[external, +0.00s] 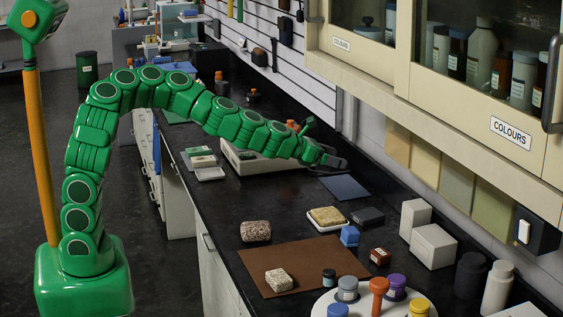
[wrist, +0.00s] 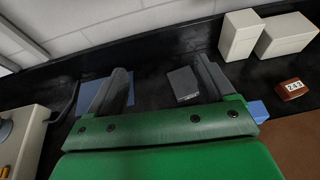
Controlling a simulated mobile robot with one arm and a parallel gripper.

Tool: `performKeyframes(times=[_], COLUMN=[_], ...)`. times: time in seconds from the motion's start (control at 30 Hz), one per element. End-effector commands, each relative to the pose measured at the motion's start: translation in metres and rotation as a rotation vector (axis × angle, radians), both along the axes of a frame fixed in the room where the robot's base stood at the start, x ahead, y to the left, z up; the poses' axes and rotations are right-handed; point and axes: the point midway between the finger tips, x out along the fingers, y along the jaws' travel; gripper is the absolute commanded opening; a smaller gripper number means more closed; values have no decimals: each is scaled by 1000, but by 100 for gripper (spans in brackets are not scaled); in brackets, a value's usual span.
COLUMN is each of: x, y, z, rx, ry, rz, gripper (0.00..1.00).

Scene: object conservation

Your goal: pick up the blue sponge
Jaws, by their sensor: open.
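A small blue block (external: 350,236), which looks like the blue sponge, sits on the black bench beside the brown mat's far edge. In the wrist view part of a blue block (wrist: 258,111) shows just right of my gripper's base, partly hidden by it. My gripper (external: 332,160) is open and empty above the bench, farther back than the block. In the wrist view my gripper's fingers (wrist: 162,68) are spread, with a dark grey block (wrist: 183,85) seen between them on the bench. A flat blue sheet (external: 344,187) lies below my gripper.
A tan sponge-like block on a white dish (external: 327,221) and the dark grey block (external: 367,216) stand close to the blue block. A dark red block (external: 380,257), white boxes (external: 432,245), a brown mat (external: 310,262) and a round white tray (external: 322,305) are nearby. Cupboards hang above right.

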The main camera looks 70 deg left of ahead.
Motion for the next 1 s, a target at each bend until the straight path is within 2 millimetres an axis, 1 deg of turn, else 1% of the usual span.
performKeyframes(times=[0.03, 0.1, 0.17, 0.2, 0.4, 0.73, 0.8, 1.0], x=[-6, -12, -17, -21, -37, -63, -61, -61], y=[-28, -51, -67, -79, -115, -162, -159, -158], z=[-1, -2, -3, -4, -5, -8, -16, -36], rx=[-10, -18, -21, -23, -31, -33, -30, -30], ry=[0, 0, 0, 1, 7, 20, 21, 23], rz=[-10, -4, 1, -2, 3, 2, 5, 5], gripper=[83, 83, 83, 83, 83, 83, 83, 83])
